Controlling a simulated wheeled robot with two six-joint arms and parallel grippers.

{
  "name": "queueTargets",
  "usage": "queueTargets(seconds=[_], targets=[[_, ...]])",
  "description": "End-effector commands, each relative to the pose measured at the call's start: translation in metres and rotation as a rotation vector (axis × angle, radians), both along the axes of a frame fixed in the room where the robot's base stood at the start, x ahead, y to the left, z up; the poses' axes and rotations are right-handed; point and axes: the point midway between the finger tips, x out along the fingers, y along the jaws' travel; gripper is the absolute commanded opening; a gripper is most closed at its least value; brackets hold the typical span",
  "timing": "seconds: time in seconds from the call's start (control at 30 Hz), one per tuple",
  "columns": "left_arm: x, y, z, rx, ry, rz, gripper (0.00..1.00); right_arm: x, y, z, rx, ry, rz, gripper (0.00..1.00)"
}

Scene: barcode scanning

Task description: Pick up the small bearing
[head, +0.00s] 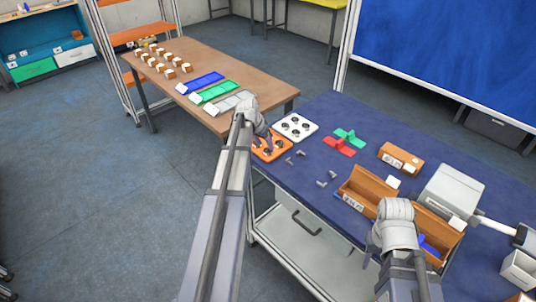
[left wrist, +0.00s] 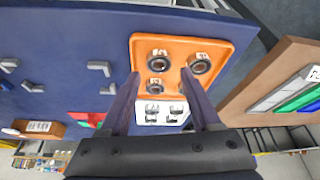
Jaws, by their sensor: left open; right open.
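An orange tray (head: 262,156) lies at the left end of the blue table. In the left wrist view the tray (left wrist: 226,46) holds several dark-ringed bearings. The small bearing (left wrist: 156,90) is near the tray's edge beside the white tray; larger bearings (left wrist: 159,60) and (left wrist: 199,63) are the other two visible. My left gripper (left wrist: 161,76) is open and empty over the orange tray, its fingers either side of the small bearing. In the head view my left gripper (head: 264,133) partly hides the tray. My right gripper (head: 380,243) is open by the cardboard boxes at the front.
A white tray (head: 311,127) with dark round items adjoins the orange tray. Grey L-shaped brackets (head: 328,178), green (head: 349,136) and red (head: 339,146) parts lie nearby. Open cardboard boxes (head: 365,185) and a grey machine (head: 452,190) are at right. A brown table (head: 215,60) stands behind left.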

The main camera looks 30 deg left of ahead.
Motion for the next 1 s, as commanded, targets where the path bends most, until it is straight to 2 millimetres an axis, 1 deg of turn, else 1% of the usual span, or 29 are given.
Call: queueTargets(seconds=[0.03, 0.1, 0.2, 0.3, 0.6, 1.0], targets=[[0.003, -0.001, -0.011, 0.0, 0.0, -0.001, 0.64, 0.0, 0.0, -0.011, 0.0, 0.0, 0.0, 0.48], [0.006, -0.002, -0.019, 0.0, 0.0, -0.001, 0.64, 0.0, 0.0, -0.019, 0.0, 0.0, 0.0, 0.48], [0.011, -0.003, -0.032, 0.0, 0.0, -0.001, 0.64, 0.0, 0.0, -0.032, 0.0, 0.0, 0.0, 0.48], [0.015, -0.003, -0.039, 0.001, 0.0, -0.001, 0.64, 0.0, 0.0, -0.04, 0.0, 0.0, 0.0, 0.48], [0.016, -0.003, -0.039, 0.001, 0.0, 0.0, 0.63, 0.0, 0.0, -0.039, 0.0, 0.0, 0.0, 0.48], [0.016, -0.003, -0.039, 0.001, 0.0, 0.0, 0.18, 0.0, 0.0, -0.039, 0.0, 0.0, 0.0, 0.48]])
